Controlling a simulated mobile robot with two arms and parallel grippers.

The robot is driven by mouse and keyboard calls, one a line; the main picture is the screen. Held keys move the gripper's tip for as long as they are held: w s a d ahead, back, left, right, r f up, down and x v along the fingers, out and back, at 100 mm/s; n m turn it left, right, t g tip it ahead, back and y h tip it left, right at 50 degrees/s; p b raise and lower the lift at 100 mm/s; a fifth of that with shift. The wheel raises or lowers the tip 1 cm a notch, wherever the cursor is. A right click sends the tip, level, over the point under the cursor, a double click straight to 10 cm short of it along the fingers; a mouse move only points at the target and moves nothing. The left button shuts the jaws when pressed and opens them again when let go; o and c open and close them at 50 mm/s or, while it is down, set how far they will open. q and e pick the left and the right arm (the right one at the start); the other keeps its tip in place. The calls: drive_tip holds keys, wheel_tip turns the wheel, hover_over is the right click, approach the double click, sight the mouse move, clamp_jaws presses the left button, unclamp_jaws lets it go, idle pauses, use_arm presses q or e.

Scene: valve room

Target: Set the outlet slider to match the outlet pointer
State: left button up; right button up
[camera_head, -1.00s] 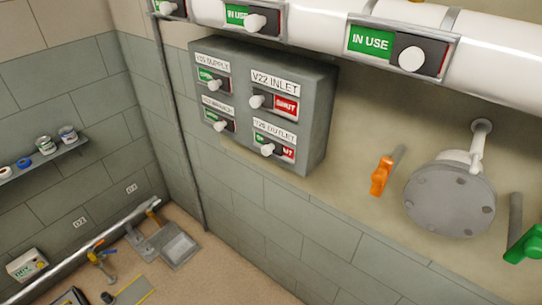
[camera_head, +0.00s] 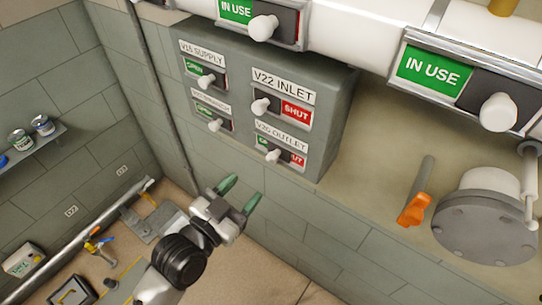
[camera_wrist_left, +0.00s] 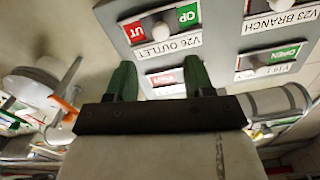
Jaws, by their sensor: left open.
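The V26 OUTLET slider (camera_head: 272,155) sits at the bottom right of the grey panel (camera_head: 328,120). Its white knob is between a green part on the left and a red part reading "UT" on the right. The slider (camera_wrist_left: 160,30) shows upside down in the left wrist view, above its label. My left gripper (camera_head: 240,193) is open and empty, with green fingertips, below and left of the slider and apart from it. Its fingers (camera_wrist_left: 159,65) also show in the left wrist view. I cannot tell which thing is the outlet pointer. My right gripper is not in view.
The V22 INLET slider (camera_head: 280,108) reads "SHUT". The supply slider (camera_head: 204,80) and branch slider (camera_head: 213,122) show green. A white pipe (camera_head: 350,30) with "IN USE" sliders runs above. An orange handle (camera_head: 413,210) and a round grey flange (camera_head: 485,228) are at the right.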

sight(269, 161)
use_arm(q)
drive_tip(key=p+x, duration=0.2)
drive_tip(key=x, duration=0.7)
drive_tip(key=shift+w+d, duration=0.35)
drive_tip(key=shift+w, duration=0.2)
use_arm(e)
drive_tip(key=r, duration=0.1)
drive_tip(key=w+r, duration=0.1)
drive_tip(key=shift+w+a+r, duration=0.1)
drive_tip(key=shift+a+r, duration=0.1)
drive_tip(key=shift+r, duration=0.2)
use_arm(q)
drive_tip(key=shift+c, duration=0.6)
drive_tip(key=shift+a+f, duration=0.1)
clamp_jaws()
